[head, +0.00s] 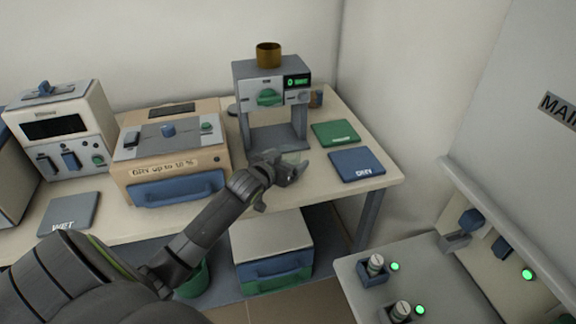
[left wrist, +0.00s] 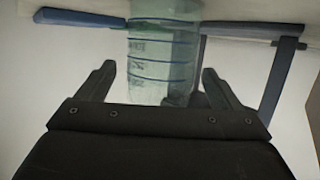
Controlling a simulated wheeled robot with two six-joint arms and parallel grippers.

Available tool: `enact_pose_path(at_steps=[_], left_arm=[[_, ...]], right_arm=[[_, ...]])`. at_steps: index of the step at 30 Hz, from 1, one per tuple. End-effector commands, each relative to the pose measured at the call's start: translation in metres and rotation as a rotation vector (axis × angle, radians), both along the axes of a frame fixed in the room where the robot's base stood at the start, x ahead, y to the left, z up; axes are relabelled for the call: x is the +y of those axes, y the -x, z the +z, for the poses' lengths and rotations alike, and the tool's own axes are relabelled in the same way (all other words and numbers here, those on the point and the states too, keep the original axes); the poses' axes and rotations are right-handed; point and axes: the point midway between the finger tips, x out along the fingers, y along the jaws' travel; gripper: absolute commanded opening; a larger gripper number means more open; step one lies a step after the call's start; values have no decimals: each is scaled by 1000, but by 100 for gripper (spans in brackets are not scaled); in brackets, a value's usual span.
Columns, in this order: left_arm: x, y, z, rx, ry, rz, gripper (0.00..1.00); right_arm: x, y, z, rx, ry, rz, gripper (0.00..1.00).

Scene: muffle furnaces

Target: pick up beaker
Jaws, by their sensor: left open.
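The beaker (left wrist: 160,62) is clear, greenish glass with blue ring lines, seen large in the left wrist view between my two finger pads. In the head view only a pale, faint part of the beaker (head: 293,157) shows, at the foot of the grey press-like machine. My left gripper (head: 284,171) is at the beaker, open, with its fingers on either side. In the left wrist view the left gripper (left wrist: 158,75) has a clear gap left of the glass; the right finger looks closer, and contact cannot be told. My right gripper is not in view.
The grey machine (head: 272,95) carries a brown cup (head: 268,55). A green mat (head: 335,133) and a blue DRY mat (head: 357,166) lie to the right. A tan box (head: 172,151) with a blue handle stands to the left. A low side table (head: 352,268) is at lower right.

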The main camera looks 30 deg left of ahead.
Motion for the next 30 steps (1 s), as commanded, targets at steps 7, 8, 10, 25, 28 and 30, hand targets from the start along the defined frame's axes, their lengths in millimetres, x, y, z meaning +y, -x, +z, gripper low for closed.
enact_pose_path(at_steps=[7,8,10,25,28,30], left_arm=[[1,-14,-5,0,1,0,87],[1,-15,-5,0,1,0,87],[1,-14,-5,1,1,0,87],[1,-14,-5,0,0,0,38],[1,-14,-5,0,0,0,38],[1,-14,-5,0,0,0,38]], right_arm=[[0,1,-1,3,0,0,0],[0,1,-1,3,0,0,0],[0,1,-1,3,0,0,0],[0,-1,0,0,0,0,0],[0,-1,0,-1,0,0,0],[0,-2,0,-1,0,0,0]])
